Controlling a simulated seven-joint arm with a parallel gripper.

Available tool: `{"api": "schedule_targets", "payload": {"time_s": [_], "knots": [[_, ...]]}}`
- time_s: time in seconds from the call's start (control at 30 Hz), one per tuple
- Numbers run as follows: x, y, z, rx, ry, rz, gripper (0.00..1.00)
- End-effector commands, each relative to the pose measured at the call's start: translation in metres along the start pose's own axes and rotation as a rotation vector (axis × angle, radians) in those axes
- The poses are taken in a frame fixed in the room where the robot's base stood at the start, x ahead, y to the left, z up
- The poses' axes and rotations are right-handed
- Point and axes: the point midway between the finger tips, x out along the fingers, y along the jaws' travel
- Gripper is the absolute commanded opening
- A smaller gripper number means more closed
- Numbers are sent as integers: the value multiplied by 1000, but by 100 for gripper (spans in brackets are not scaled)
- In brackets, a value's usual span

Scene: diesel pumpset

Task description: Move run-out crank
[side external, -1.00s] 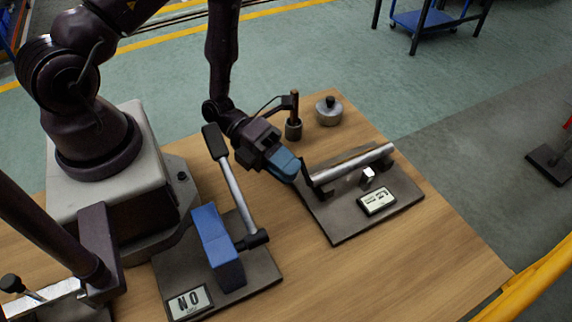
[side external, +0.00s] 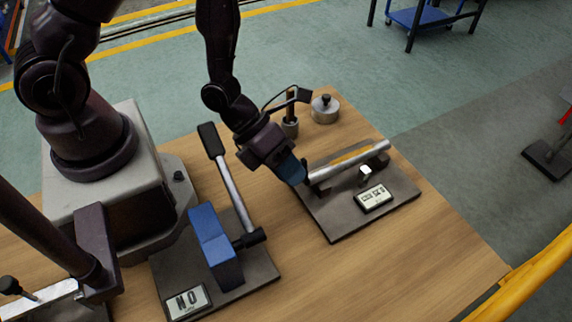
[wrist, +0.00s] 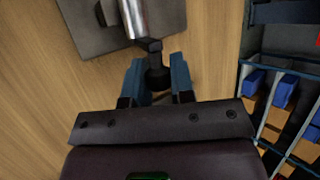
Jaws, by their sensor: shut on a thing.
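The run-out fixture is a silver shaft (side external: 345,163) on supports above a dark base plate (side external: 345,226), with a small gauge display (side external: 374,198) on the plate. My gripper (side external: 296,178) is at the shaft's left end. In the wrist view the blue fingers of my gripper (wrist: 158,80) are on both sides of the black crank (wrist: 158,74), which sticks out from the end of the shaft (wrist: 137,18). The fingers are closed on the crank's knob. In the side view the fingers hide most of the crank.
A lever with a black grip (side external: 210,140) and a blue block (side external: 216,247) stand on another plate to the left. A lidded round weight (side external: 325,109) and a dark post (side external: 290,127) stand behind. The wooden table (side external: 400,270) is clear at front right.

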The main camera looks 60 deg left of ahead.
Motion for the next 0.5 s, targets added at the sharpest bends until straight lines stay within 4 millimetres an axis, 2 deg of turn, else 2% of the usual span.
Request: {"api": "schedule_targets", "payload": {"time_s": [0.3,0.5], "knots": [[3,-7,-1,67,-1,147,0],[4,-8,-1,81,-2,185,0]]}}
